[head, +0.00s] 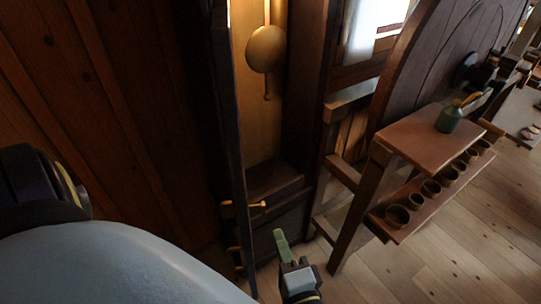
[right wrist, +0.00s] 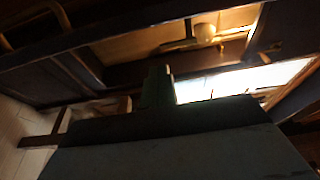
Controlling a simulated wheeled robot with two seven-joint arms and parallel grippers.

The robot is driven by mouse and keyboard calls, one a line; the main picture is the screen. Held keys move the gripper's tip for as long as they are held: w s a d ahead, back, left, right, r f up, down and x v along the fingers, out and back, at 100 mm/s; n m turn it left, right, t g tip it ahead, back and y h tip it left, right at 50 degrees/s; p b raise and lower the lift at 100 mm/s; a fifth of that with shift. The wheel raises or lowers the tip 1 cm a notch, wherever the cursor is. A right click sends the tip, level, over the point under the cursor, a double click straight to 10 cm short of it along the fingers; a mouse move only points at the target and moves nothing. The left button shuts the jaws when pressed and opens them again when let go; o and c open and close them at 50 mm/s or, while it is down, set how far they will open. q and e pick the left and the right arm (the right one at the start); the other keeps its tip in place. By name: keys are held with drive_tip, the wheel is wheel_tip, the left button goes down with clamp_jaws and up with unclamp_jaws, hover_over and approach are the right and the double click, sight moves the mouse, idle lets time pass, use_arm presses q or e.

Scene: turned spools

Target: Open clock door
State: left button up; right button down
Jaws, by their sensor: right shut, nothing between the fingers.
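The tall clock case (head: 302,90) stands at the centre of the head view, its inside lit. A round brass pendulum bob (head: 266,49) hangs in it, and the bob also shows in the right wrist view (right wrist: 204,32). The clock door (head: 238,130) is a narrow dark panel seen nearly edge-on, standing open at the left of the case. A brass handle (head: 258,206) shows low by the door. My right gripper (head: 281,243), with green fingers, is shut and empty, low in front of the case, right of the door. My left gripper is not in view.
A plank wall (head: 130,100) is at the left. Bare floor (head: 410,275) shows at the lower right.

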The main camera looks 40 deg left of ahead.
drive_tip(key=s+d, duration=0.6)
drive_tip(key=s, duration=0.1)
drive_tip(key=shift+s+b, duration=0.3)
drive_tip(key=shift+f, duration=0.1)
drive_tip(key=w+d+f+n+g+h+b, duration=0.1)
drive_tip(key=d+f+n+h, duration=0.3)
drive_tip(key=f, duration=0.7)
drive_tip(key=w+d+f+m+g+h+b, duration=0.1)
drive_tip(key=d+f, duration=0.4)
drive_tip(key=f, duration=0.5)
drive_tip(key=w+d+f+n+g+h+b, duration=0.1)
drive_tip(key=d+f+n+h, duration=0.3)
drive_tip(key=f, duration=0.7)
drive_tip(key=s+d+f+g+h+b, duration=0.1)
drive_tip(key=s+d+f+h, duration=0.15)
drive_tip(key=d+f, duration=0.45)
drive_tip(key=s+d+f+g+h+b, duration=0.1)
drive_tip(key=s+d+f, duration=0.2)
drive_tip(key=d+f, duration=0.35)
drive_tip(key=s+d+f+n+g+h, duration=0.1)
drive_tip(key=s+d+f+g, duration=0.1)
drive_tip(key=s+d+f, duration=0.2)
drive_tip(key=s+d+f+n+g+h+b, duration=0.1)
drive_tip(key=s+d+f, duration=0.3)
drive_tip(key=s, duration=0.5)
drive_tip(key=d+g, duration=0.1)
drive_tip(key=d, duration=0.1)
drive_tip(key=shift+s+d, duration=0.3)
drive_tip(key=shift+d, duration=0.1)
